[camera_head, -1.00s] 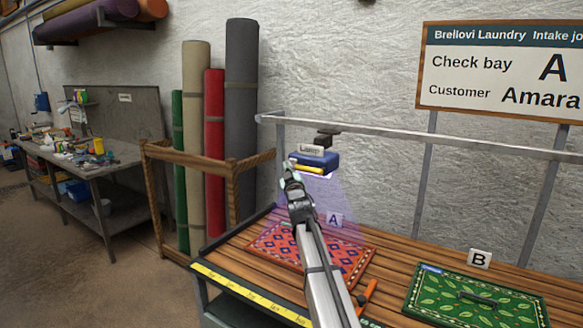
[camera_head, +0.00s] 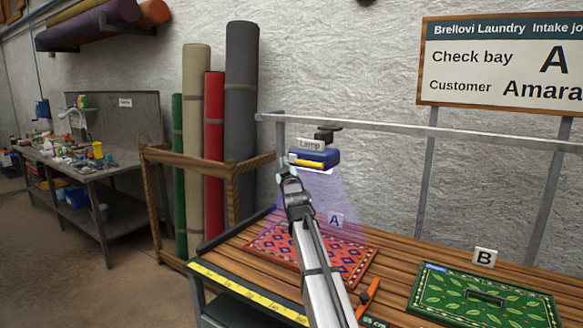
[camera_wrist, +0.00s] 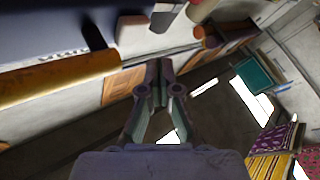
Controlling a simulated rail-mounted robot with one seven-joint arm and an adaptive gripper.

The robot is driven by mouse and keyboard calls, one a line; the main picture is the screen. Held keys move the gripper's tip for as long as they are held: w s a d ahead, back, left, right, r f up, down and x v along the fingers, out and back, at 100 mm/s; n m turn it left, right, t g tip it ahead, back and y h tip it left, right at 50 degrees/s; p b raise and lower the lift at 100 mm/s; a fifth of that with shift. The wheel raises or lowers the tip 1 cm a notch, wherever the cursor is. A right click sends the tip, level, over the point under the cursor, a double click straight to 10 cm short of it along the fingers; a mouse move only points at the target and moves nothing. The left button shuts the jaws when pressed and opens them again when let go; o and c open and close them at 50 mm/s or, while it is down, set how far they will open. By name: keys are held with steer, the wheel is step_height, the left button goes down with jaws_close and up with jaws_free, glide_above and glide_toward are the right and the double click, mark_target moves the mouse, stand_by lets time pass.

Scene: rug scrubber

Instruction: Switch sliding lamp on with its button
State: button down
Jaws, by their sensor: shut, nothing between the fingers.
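The sliding lamp (camera_head: 322,157) is a blue box with a yellow bar (camera_head: 308,163) along its front, hanging from the rail. A "Lamp" label sits above it. A violet light cone spreads below it over the red patterned rug (camera_head: 345,258) by marker A. My gripper (camera_head: 282,173) is shut and empty, just left of and below the lamp's front, seemingly a little apart from it. In the wrist view, the shut fingertips (camera_wrist: 160,66) point up, with the yellow bar (camera_wrist: 60,80) and dark blue lamp body (camera_wrist: 40,35) at left. I cannot make out the button clearly.
The rail (camera_head: 420,131) runs above the slatted bench (camera_head: 400,265). A green leaf-patterned rug (camera_head: 450,292) with a handled object lies by marker B (camera_head: 485,257). Rolled rugs (camera_head: 240,110) stand in a wooden rack at left. A sign (camera_head: 500,65) reads "Check bay A".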

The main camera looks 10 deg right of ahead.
steer(key=b, duration=0.3)
steer(key=shift+s+a+f+b, duration=0.25)
steer(key=shift+s+a+b, duration=0.1)
steer(key=shift+a, duration=0.05)
steer(key=b, duration=0.4)
steer(key=shift+a, duration=0.3)
steer(key=b, duration=0.5)
steer(key=shift+s+a+b, duration=0.3)
steer(key=shift+b, duration=0.1)
steer(key=s+b, duration=0.1)
steer(key=b, duration=0.4)
steer(key=shift+a, duration=0.25)
steer(key=shift+s+a+b, duration=0.1)
steer(key=shift+s+b, duration=0.1)
steer(key=shift+b, duration=0.85)
steer(key=shift+s+r, duration=0.1)
steer(key=shift+r, duration=0.1)
